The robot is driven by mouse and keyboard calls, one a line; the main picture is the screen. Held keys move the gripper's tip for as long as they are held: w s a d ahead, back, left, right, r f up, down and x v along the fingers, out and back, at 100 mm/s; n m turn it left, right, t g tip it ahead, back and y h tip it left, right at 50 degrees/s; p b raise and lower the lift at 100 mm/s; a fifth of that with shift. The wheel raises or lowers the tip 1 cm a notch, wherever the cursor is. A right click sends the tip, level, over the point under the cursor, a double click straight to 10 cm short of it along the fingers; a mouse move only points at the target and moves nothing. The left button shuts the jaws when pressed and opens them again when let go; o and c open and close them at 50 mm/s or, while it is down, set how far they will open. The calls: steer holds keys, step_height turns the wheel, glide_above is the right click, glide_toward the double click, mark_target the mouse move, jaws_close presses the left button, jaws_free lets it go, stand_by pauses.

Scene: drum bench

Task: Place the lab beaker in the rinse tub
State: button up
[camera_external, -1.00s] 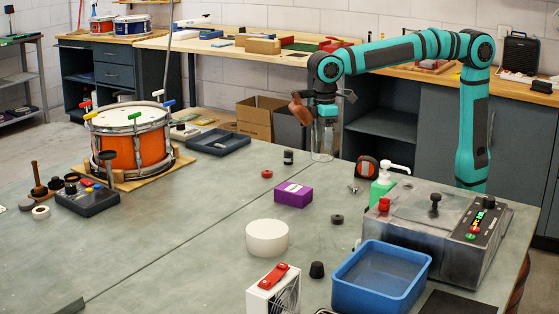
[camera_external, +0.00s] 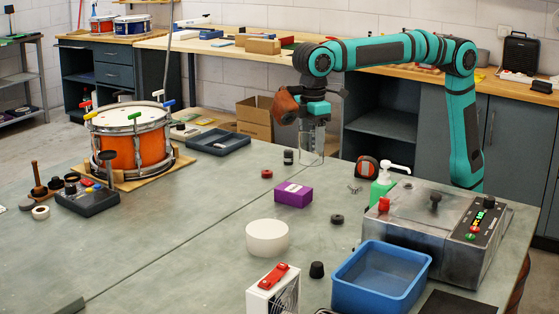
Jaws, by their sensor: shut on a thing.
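The lab beaker (camera_external: 311,146) is a clear glass cylinder near the far edge of the bench. My gripper (camera_external: 313,124) is above it, pointing down and shut on its upper part. The beaker is upright; I cannot tell whether its base touches the bench or hangs just above it. The rinse tub is most likely the open blue tub (camera_external: 381,281) at the front right of the bench. It looks empty. My gripper is well behind and to the left of it.
Near the tub stand a grey machine (camera_external: 445,232), a green pump bottle (camera_external: 381,188), a white fan box (camera_external: 274,291) and a black stopper (camera_external: 317,270). A purple box (camera_external: 293,194) and a white disc (camera_external: 267,238) lie mid-bench. The orange drum (camera_external: 131,148) stands left.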

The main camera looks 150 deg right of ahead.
steer(key=w+a+n, duration=0.4)
steer(key=w+a, duration=1.6)
steer(key=w, duration=0.2)
steer(key=w+a+f+n, duration=0.1)
steer(key=w+a, duration=0.3)
steer(key=a, duration=0.3)
steer(key=w+a+f+n, duration=0.1)
steer(key=w+a, duration=0.2)
steer(key=a, duration=0.4)
steer(key=shift+w+a+f, duration=0.1)
steer(key=shift+a+f, duration=0.05)
steer(key=shift+f, duration=1.5)
steer(key=shift+w+a+f, duration=0.1)
steer(key=shift+f, duration=1.55)
steer(key=shift+a+f, duration=0.15)
steer(key=shift+f, duration=1.5)
steer(key=shift+f, duration=0.15)
steer(key=o, duration=1)
